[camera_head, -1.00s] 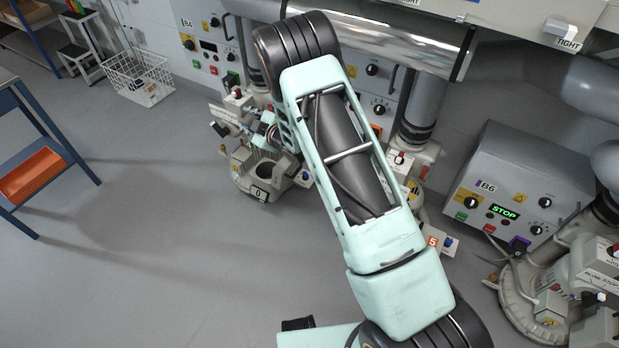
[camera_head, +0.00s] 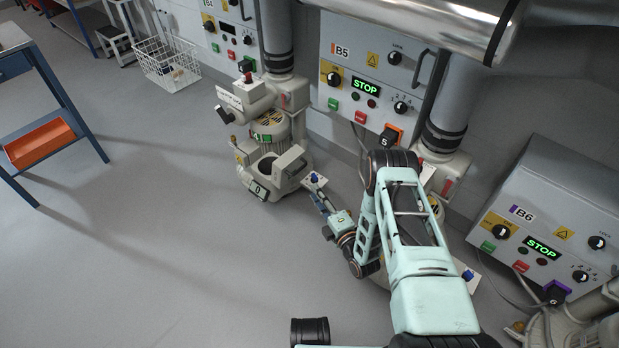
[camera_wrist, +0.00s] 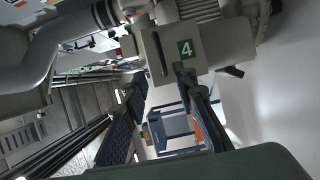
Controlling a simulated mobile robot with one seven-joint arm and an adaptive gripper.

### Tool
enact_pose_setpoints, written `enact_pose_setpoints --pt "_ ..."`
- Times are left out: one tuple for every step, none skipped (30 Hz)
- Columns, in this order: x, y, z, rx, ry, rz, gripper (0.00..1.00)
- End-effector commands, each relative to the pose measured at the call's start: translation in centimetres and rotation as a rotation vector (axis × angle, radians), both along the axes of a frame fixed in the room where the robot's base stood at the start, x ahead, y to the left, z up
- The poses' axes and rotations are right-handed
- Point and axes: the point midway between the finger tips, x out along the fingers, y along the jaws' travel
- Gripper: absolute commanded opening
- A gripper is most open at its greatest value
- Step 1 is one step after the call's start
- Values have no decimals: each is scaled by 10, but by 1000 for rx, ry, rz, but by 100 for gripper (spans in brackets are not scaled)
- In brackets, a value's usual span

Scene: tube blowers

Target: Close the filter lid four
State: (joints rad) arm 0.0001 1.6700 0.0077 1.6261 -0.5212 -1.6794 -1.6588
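The pale filter unit (camera_head: 272,182) stands left of centre in the head view, with a dark round opening in its low front part. A light plate with a blue knob (camera_head: 315,180) sticks out at its right side; I cannot tell for sure that it is the lid. My gripper (camera_head: 322,200) is close to this plate, right of the unit. In the wrist view, a pale block with a green 4 label (camera_wrist: 186,48) is just beyond my fingertips (camera_wrist: 158,80). My fingers are apart with nothing between them. Contact with the block cannot be told.
Control box B5 (camera_head: 372,75) and thick pipes stand behind. Box B6 (camera_head: 545,235) is at the right, showing STOP. A blue bench with an orange bin (camera_head: 40,142) is at the left, and a wire basket (camera_head: 165,65) behind. The floor between is clear.

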Motion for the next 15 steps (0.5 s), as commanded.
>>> enact_pose_setpoints --pt "0 0 -2 -2 -6 -2 26" --pt "1 1 -2 -4 -9 -3 26" --pt "4 2 -2 -5 -11 -3 26" --pt "7 4 -2 -5 -12 -3 26" --pt "10 6 -2 -4 -13 -2 26" --pt "15 9 -3 -4 -11 -2 26" --pt "20 11 -3 -3 -12 -2 26" --pt "25 14 -3 -4 -11 -2 26" --pt "32 18 -3 -3 -13 -1 26" --pt "37 21 -4 -3 -12 -1 26" --pt "42 24 -4 -3 -12 -1 26" --pt "49 28 -4 -3 -12 -1 26" --pt "54 31 -5 -4 -11 -1 26" --pt "58 33 -5 -4 -11 -1 26" --pt "65 37 -4 -4 -11 -1 26"
